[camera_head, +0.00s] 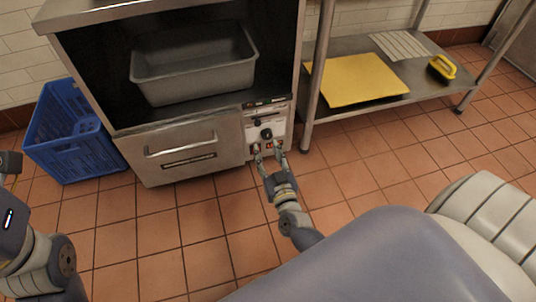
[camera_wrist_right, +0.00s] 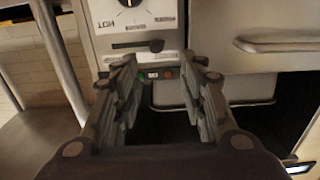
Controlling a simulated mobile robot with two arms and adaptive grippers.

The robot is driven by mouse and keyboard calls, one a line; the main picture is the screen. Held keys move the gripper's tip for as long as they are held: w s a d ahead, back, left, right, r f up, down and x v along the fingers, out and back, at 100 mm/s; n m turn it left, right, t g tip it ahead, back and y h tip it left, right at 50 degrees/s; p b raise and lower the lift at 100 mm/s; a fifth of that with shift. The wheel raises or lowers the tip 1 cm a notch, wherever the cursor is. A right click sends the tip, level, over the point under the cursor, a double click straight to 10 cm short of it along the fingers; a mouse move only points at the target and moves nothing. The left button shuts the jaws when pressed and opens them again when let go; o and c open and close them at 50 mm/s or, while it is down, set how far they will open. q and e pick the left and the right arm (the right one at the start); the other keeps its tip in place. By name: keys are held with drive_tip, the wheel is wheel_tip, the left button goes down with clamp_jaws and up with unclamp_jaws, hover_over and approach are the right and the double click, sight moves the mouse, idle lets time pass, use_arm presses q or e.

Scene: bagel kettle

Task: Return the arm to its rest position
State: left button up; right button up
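My right gripper (camera_head: 267,152) is in front of the control panel (camera_head: 282,131) of the steel unit, with its fingers pointing at the panel. In the right wrist view its two fingers (camera_wrist_right: 162,85) are apart with nothing between them. Beyond them are a dial (camera_wrist_right: 130,3), a slider (camera_wrist_right: 137,45) and a small switch with green and red lights (camera_wrist_right: 157,74). I cannot tell whether a fingertip touches the panel. My left arm (camera_head: 35,250) shows at the lower left edge; its gripper is not clearly visible.
The steel unit holds a grey bin (camera_head: 195,72) in its open bay, above a closed drawer (camera_head: 190,155). A blue crate (camera_head: 70,130) stands at the left. A steel table (camera_head: 350,45) at the right carries a yellow board (camera_head: 358,80) on its low shelf. The tiled floor (camera_head: 150,235) is clear.

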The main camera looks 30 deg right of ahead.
drive_tip(key=shift+s+a, duration=0.1)
drive_tip(key=shift+s, duration=0.25)
drive_tip(key=shift+r, duration=0.1)
